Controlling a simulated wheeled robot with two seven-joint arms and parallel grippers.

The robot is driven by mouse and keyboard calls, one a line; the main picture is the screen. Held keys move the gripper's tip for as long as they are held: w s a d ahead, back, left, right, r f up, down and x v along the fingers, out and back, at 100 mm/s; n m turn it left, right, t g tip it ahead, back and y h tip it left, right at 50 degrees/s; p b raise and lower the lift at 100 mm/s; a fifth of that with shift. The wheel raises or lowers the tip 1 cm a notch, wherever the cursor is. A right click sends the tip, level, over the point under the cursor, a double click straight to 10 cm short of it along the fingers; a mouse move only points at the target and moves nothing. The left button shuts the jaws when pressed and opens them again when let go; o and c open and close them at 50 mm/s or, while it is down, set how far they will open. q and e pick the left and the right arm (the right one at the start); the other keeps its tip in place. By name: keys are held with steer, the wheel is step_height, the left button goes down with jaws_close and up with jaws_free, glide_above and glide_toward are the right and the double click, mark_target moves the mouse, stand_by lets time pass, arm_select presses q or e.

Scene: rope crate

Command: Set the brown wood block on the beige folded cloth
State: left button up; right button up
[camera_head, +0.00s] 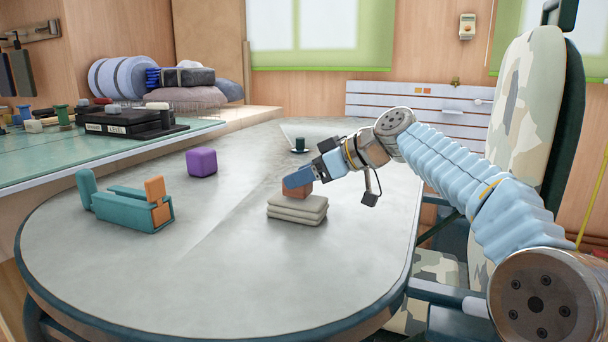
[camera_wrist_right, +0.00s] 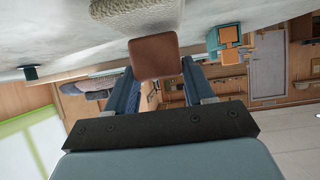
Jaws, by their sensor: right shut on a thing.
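The brown wood block (camera_head: 299,190) is between the fingers of my right gripper (camera_head: 298,181), directly over the beige folded cloth (camera_head: 297,208). The gripper is shut on the block, and its fingers hide part of it. The block's underside looks at or just above the cloth's top; I cannot tell whether they touch. In the right wrist view the block (camera_wrist_right: 154,57) sits between the two fingers (camera_wrist_right: 158,88), with the cloth (camera_wrist_right: 135,14) beyond it. My left gripper is not in view.
A purple cube (camera_head: 201,162) stands left of the cloth. A teal crate-like object with orange parts (camera_head: 130,205) lies further left. A dark green spool (camera_head: 300,145) stands behind the cloth. The front of the grey round-ended table (camera_head: 210,285) is clear.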

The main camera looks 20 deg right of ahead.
steer(key=shift+f+b, duration=0.45)
steer(key=shift+f, duration=0.05)
stand_by(0.3)
steer(key=o, duration=1.1)
steer(key=p+v, duration=0.1)
steer(key=v, duration=1.3)
steer(key=shift+p, duration=0.3)
steer(key=shift+f, duration=0.1)
